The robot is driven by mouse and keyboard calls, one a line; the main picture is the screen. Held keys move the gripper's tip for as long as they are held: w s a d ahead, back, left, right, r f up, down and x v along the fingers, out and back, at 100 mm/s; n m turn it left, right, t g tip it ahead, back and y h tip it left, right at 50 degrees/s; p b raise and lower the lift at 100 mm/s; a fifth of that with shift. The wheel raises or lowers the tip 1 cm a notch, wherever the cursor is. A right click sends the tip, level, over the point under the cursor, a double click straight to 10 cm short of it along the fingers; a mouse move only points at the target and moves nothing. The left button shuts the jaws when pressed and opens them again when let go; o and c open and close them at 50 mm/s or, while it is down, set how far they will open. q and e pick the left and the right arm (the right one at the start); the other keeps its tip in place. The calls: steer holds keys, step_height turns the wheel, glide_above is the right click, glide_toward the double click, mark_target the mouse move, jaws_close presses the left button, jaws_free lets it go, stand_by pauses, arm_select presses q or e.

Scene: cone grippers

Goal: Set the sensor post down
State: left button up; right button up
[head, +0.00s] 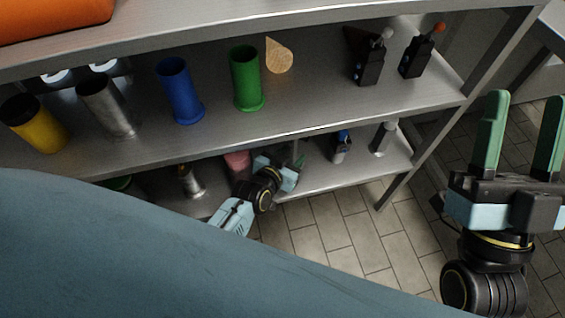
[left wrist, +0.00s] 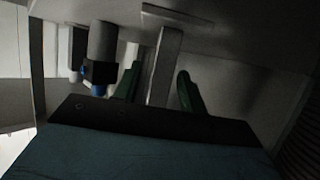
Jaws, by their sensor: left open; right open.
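The sensor post is a plain grey bar (left wrist: 164,68) with a flat plate at one end, seen in the left wrist view. It stands between the two green fingers of my left gripper (left wrist: 157,84), with a visible gap to each finger. The plate is at the lower shelf's surface, and that view appears upside down. In the head view my left gripper (head: 290,166) reaches in over the lower shelf (head: 345,172), and only a thin grey piece of the post shows there. My right gripper (head: 523,108) is open and empty, off the shelf's right end.
The lower shelf also holds a blue-and-grey device (head: 341,147), a grey cylinder (head: 383,138) and a pink object (head: 237,163). The upper shelf carries blue (head: 180,92) and green (head: 246,80) tubes above my left gripper. A shelf leg (head: 420,152) stands between the grippers.

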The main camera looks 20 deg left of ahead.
arm_select(q)
steer(key=shift+s+r, duration=0.2)
steer(key=shift+s, duration=0.2)
steer(key=p+v, duration=0.3)
steer(key=v, duration=0.2)
steer(key=shift+r, duration=0.1)
steer(key=p+v, duration=0.2)
steer(key=v, duration=0.4)
steer(key=shift+p, duration=0.4)
arm_select(e)
step_height(320, 180, down, 15)
steer(key=w+d+g+h, duration=0.1)
steer(key=g+h, duration=0.3)
steer(key=g, duration=0.8)
steer(key=shift+w+d+f+g, duration=0.2)
steer(key=shift+w+d+g, duration=0.2)
steer(key=shift+w, duration=0.35)
